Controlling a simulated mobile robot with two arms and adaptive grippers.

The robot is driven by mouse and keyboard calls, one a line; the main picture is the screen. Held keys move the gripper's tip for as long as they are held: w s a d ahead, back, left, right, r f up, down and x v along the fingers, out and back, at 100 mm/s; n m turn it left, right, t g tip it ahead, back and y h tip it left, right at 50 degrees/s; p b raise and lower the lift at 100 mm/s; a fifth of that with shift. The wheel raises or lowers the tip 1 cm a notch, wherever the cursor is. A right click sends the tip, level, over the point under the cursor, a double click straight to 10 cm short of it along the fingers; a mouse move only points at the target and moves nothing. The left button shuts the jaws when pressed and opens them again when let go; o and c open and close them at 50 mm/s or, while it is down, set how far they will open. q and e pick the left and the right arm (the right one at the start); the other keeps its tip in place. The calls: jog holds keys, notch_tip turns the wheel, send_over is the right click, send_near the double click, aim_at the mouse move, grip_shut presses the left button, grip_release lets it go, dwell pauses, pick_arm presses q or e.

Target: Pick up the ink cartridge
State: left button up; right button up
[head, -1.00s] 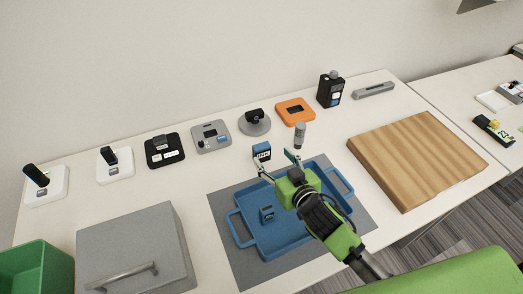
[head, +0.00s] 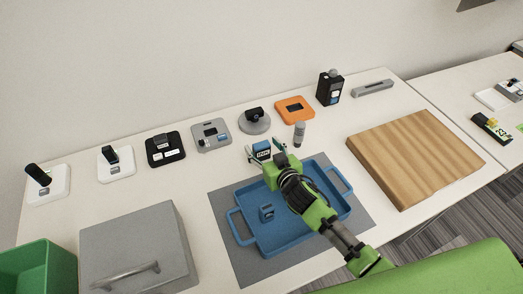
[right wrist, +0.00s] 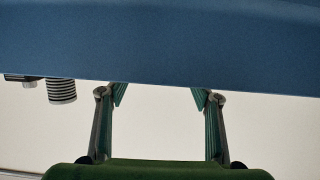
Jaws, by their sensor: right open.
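A small blue block with a white, dark-lettered label, apparently the ink cartridge (head: 261,148), stands at the far side of the blue tray. My right gripper (head: 264,151) is open, its fingers spread on either side of this block in the head view. Contact cannot be told. A second, similar small blue piece (head: 267,212) sits inside the tray. In the right wrist view the open fingers (right wrist: 159,93) reach up to a large blue surface (right wrist: 160,45); I cannot tell which blue thing it is. My left gripper is out of view.
The blue tray (head: 246,239) lies on a grey mat (head: 226,251). A grey cylinder (head: 299,134) stands right of my gripper. Several devices line the back. A wooden board (head: 418,158) is at right; a grey lidded box (head: 135,245) and green bin (head: 38,270) are at left.

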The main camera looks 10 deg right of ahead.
jog(key=c, duration=1.2)
jog(key=shift+r, duration=0.1)
